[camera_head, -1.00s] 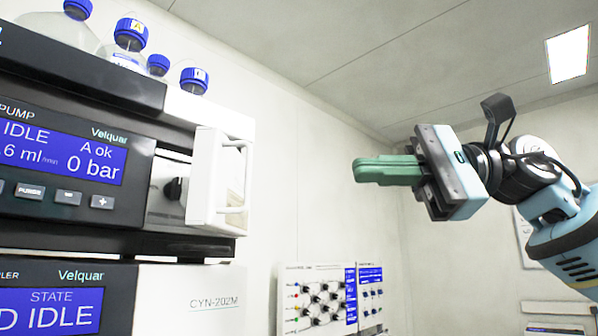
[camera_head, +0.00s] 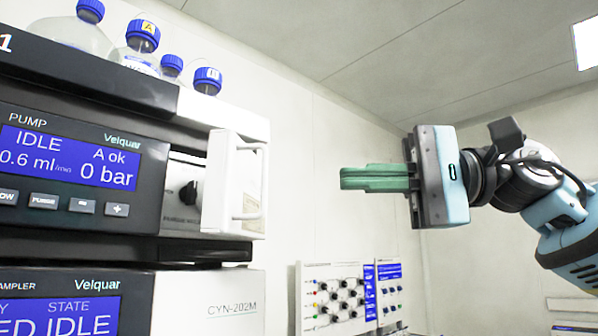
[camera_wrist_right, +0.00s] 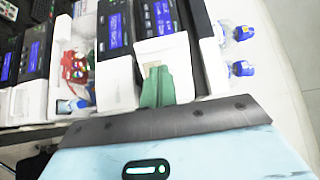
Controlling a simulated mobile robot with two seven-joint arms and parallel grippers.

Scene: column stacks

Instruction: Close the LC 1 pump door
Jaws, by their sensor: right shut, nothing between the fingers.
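The pump module (camera_head: 95,168) is at the left in the head view, its blue screen reading IDLE and 0 bar. Its white door (camera_head: 222,185) stands open, swung out at the right end, with a looped handle (camera_head: 252,180) on it. A recess with a black knob shows behind the door. My right gripper (camera_head: 345,178) has green fingers shut with nothing between them, pointing left, to the right of the door and apart from it in the picture. In the right wrist view, the fingers (camera_wrist_right: 160,75) overlap a white panel that looks like the door (camera_wrist_right: 172,50). My left gripper is out of view.
Blue-capped bottles (camera_head: 142,45) stand on top of the stack. A sampler module (camera_head: 60,305) sits below the pump. A white panel with black knobs (camera_head: 335,300) is lower, farther back. Free air lies between the door and my right gripper.

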